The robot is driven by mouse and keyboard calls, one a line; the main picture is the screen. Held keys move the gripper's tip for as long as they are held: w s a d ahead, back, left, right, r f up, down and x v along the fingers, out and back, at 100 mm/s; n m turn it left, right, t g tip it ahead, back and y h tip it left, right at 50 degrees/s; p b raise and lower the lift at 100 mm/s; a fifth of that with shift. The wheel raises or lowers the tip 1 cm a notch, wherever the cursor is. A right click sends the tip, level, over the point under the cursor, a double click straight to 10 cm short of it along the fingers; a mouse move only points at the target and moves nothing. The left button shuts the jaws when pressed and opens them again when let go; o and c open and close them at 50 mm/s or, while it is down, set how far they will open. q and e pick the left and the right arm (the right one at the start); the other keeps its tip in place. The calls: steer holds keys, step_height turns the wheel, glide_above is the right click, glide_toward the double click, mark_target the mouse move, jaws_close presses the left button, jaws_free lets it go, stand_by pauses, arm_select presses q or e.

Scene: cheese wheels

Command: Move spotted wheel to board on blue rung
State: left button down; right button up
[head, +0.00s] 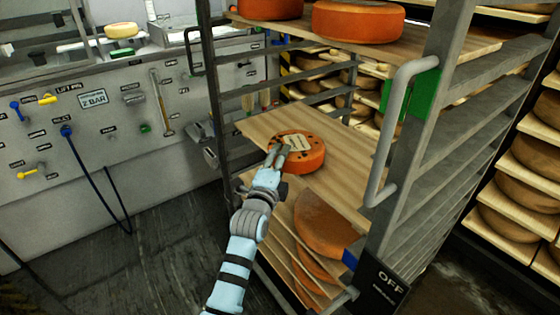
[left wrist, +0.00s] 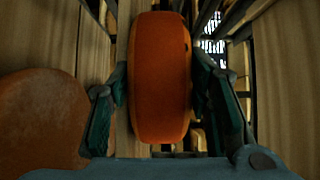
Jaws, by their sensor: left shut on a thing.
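The spotted wheel (head: 312,158) is a small orange wheel with dark spots and a pale label on top. In the head view it is over the upper wooden board (head: 345,165) of the rack; I cannot tell if it touches the board. My left gripper (head: 279,154) is shut on its near side. In the left wrist view the wheel (left wrist: 160,80) fills the space between the two fingers. A blue marker (head: 350,258) is on the rack post, lower down. Near that level, a larger orange wheel (head: 322,222) sits on a lower board. My right gripper is not in view.
A green marker (head: 410,96) and grey handle (head: 385,140) are on the rack's right post. Large orange wheels (head: 358,21) sit on the top board. A large wheel (left wrist: 42,120) is close on the left in the wrist view. A control panel (head: 110,130) stands at left.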

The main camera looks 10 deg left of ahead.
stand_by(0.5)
arm_select(q)
steer(key=c, duration=0.7)
jaws_free()
steer(key=shift+s, duration=0.1)
steer(key=shift+c, duration=0.2)
